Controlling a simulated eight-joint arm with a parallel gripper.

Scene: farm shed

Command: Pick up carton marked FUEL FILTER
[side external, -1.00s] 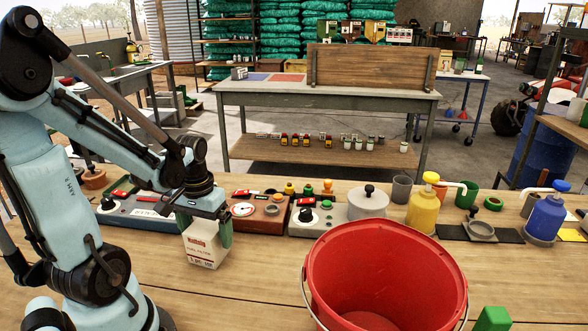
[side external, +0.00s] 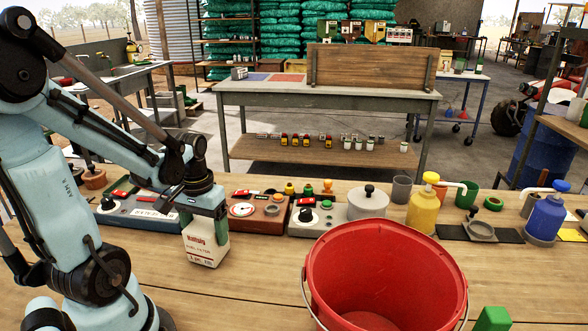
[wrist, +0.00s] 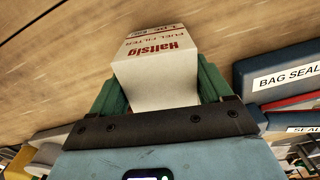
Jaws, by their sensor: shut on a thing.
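The white carton (side external: 207,246) has red lettering and the words FUEL FILTER on its face. It stands upright at the front left of the wooden bench, and I cannot tell whether its base touches the wood. My gripper (side external: 205,229) is shut on the carton's upper part from above. In the wrist view the carton (wrist: 150,62) sits between the two green fingers of my gripper (wrist: 158,88), with its lettering upside down. The fingers hide parts of its sides.
A large red bucket (side external: 385,275) stands right of the carton. Behind the carton are a control box with a gauge (side external: 258,212), a box with a dial (side external: 317,219) and a grey lidded pot (side external: 368,203). Bare wood (side external: 255,290) lies between carton and bucket.

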